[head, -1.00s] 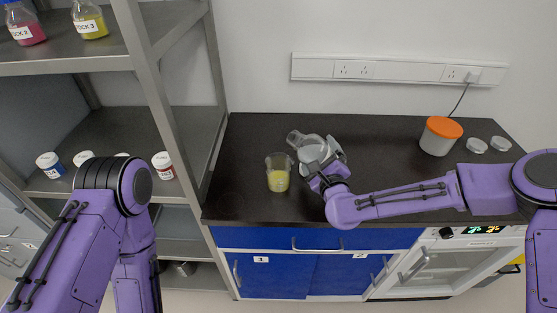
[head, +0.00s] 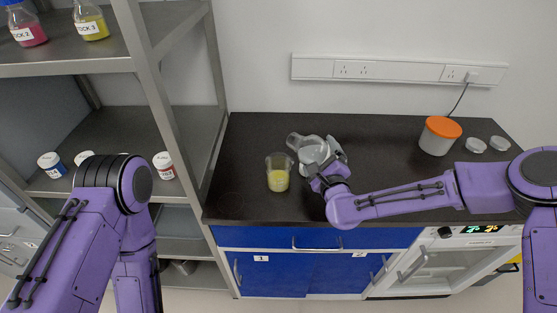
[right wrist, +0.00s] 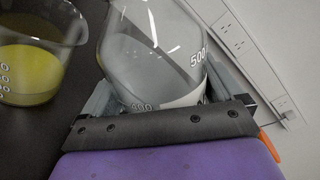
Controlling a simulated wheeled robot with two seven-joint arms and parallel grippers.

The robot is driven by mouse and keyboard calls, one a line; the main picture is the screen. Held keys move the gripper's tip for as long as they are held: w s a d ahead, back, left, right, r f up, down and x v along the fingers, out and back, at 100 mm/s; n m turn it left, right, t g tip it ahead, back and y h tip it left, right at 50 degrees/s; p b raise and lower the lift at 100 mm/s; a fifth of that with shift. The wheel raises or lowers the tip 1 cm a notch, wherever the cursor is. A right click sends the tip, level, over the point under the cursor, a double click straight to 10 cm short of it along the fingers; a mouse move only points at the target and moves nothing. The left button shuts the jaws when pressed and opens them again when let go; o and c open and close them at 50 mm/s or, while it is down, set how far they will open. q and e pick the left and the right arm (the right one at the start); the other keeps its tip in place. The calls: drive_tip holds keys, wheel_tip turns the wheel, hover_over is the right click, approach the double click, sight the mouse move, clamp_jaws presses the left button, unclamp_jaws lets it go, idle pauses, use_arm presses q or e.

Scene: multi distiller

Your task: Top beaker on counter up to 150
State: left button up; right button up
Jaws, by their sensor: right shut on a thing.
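A glass beaker (head: 278,173) holding yellow liquid stands upright on the dark counter (head: 235,165). It also shows in the right wrist view (right wrist: 42,48), at the left, with white graduation marks; I cannot read the liquid level exactly. My right gripper (head: 326,165) is shut on a clear glass bottle (head: 309,151) and holds it tilted, its neck toward the beaker. The bottle (right wrist: 153,45) shows a 500 mark in the right wrist view and fills the space between the fingers. My left arm is at the lower left; its gripper is not in view.
A white tub with an orange lid (head: 440,135) and two small white discs (head: 488,145) sit at the counter's right. A metal shelf (head: 160,90) with labelled bottles and jars stands at the left. The counter's front left is clear.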

drive_tip(key=shift+d+r+n, duration=0.1)
drive_tip(key=shift+r+n, duration=0.05)
drive_tip(key=shift+n, duration=0.15)
idle(0.5)
drive_tip(key=shift+p, duration=0.35)
drive_tip(key=shift+d+f+n+p, duration=0.2)
drive_tip(key=shift+d+n+p, duration=0.15)
drive_tip(key=shift+n+p, duration=0.5)
idle(1.7)
drive_tip(key=shift+w+d+r+n+p, duration=0.1)
drive_tip(key=shift+r+n+p, duration=0.3)
drive_tip(key=shift+n+p, duration=0.45)
idle(1.4)
drive_tip(key=shift+a+r+n+h+p, duration=0.35)
drive_tip(key=shift+r+n+p, duration=0.25)
drive_tip(key=shift+r, duration=0.1)
idle(1.4)
